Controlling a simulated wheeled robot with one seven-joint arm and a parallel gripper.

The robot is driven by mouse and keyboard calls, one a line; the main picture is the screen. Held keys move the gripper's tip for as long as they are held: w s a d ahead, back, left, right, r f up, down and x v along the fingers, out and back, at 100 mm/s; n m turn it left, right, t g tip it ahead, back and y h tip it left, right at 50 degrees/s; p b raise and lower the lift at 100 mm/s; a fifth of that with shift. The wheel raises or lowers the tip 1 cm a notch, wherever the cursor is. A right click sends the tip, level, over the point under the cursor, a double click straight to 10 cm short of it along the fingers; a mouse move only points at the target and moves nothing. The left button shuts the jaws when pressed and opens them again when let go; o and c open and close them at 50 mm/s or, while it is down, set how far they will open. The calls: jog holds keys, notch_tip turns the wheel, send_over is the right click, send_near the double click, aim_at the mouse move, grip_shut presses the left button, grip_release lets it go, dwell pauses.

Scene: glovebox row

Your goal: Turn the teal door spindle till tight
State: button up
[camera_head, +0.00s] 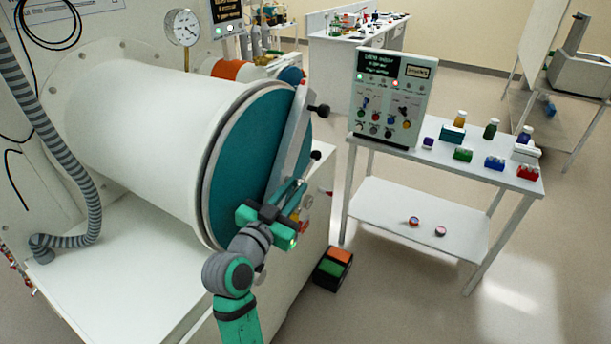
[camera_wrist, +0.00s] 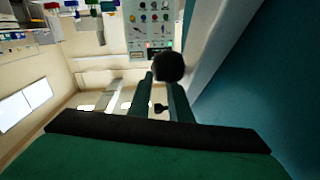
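The teal door (camera_head: 245,165) closes the end of the large white cylinder, with a pale bar (camera_head: 290,140) across its face. Two black ball knobs stand out from the bar's side, an upper one (camera_head: 318,110) and a lower one (camera_head: 315,155). My gripper (camera_head: 298,187) is by the door's lower right, just below the lower knob. In the wrist view a large black knob (camera_wrist: 168,66) overlaps the fingertips, and a smaller dark knob (camera_wrist: 160,108) shows through the gap between the fingers. The fingers are apart; no clear grip shows. The spindle's centre is not clearly visible.
A white table (camera_head: 450,160) to the right carries a control panel (camera_head: 390,100) and several small bottles and boxes. A ribbed hose (camera_head: 75,160) hangs at the left. A black box with orange and green pads (camera_head: 333,268) is on the floor. Open floor lies at lower right.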

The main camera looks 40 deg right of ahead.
aim_at(301, 180)
jog(key=x, duration=0.6)
grip_shut()
